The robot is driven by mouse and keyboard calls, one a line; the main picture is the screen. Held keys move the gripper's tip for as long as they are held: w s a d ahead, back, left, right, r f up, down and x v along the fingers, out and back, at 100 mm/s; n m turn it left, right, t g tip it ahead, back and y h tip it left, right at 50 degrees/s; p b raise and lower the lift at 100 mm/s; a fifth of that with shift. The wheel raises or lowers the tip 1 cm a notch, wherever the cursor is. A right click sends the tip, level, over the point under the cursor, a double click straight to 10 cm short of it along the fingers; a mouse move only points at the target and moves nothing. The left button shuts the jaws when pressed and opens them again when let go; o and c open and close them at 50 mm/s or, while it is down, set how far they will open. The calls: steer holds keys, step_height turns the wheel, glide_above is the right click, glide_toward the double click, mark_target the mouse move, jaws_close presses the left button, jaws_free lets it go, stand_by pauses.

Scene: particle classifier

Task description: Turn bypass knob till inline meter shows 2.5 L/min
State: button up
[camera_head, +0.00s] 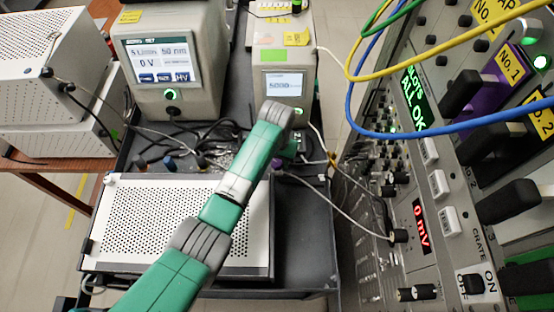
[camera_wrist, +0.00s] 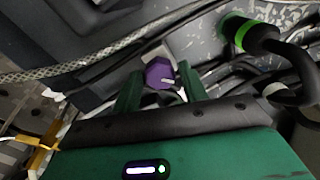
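A purple faceted knob (camera_wrist: 159,75), likely the bypass knob, shows in the wrist view on a dark grey block. My gripper (camera_wrist: 160,78) has its two green fingers apart, one on each side of the knob. Whether the fingers press on it or leave a thin gap cannot be told. In the head view my green arm reaches to the front of the beige box, and a small purple spot (camera_head: 277,165) shows beside its end. No display is clearly the inline meter; the box's small screen (camera_head: 285,85) is too small to read.
A beige instrument (camera_head: 165,60) with a lit screen stands left of the box. A white perforated case (camera_head: 180,215) lies below my arm. Thin cables run close to the gripper. A black plug with a green ring (camera_wrist: 243,34) is near the right finger. A rack (camera_head: 440,190) stands right.

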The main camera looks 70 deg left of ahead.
mark_target(277, 162)
steer(key=c, duration=0.6)
steer(key=shift+d+r+n+p, duration=0.1)
steer(key=shift+r+n+p, duration=0.2)
steer(key=shift+n+p, duration=0.85)
steer(key=shift+n, duration=0.05)
steer(key=shift+f+n, duration=0.3)
steer(key=shift+n, duration=0.8)
steer(key=o, duration=1)
step_height(277, 162, up, 8)
steer(key=shift+f+p, duration=0.1)
steer(key=shift+p, duration=1.05)
